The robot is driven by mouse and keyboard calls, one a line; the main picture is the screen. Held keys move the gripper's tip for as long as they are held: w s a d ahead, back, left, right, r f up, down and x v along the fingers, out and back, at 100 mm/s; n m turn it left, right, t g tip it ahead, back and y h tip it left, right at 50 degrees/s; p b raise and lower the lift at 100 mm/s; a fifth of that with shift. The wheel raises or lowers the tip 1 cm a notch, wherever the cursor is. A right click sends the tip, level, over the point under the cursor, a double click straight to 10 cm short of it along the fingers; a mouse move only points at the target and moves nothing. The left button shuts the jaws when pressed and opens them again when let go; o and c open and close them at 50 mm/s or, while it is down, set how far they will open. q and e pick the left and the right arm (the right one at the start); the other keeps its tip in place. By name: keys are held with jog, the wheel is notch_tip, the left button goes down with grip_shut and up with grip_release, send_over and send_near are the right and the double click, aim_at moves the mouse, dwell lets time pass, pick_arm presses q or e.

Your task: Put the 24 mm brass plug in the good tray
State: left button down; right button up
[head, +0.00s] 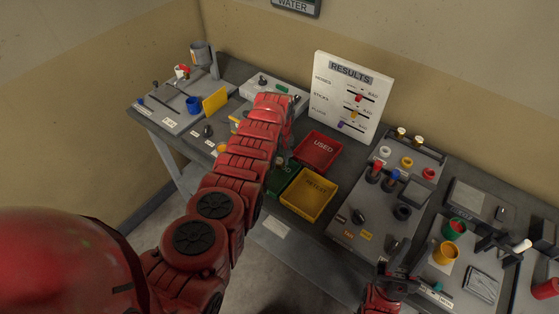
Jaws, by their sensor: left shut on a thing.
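My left arm reaches across the bench, and my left gripper (284,153) is low at its far end, mostly hidden behind the arm. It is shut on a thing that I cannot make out. The green tray (281,180) is just below it, partly covered by the arm; its label is not readable. Two small brass-coloured pieces (418,141) stand at the back of the grey panel on the right; I cannot tell their size. My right gripper (402,268) is open and empty at the front of the bench.
A red USED tray (317,150) and a yellow REJECT tray (309,195) sit beside the green tray. A RESULTS board (346,95) stands behind. The grey panel (372,221) carries rings and knobs.

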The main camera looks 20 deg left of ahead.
pick_arm(q)
jog(key=shift+f, duration=0.15)
jog(key=shift+c, duration=2.1)
grip_release()
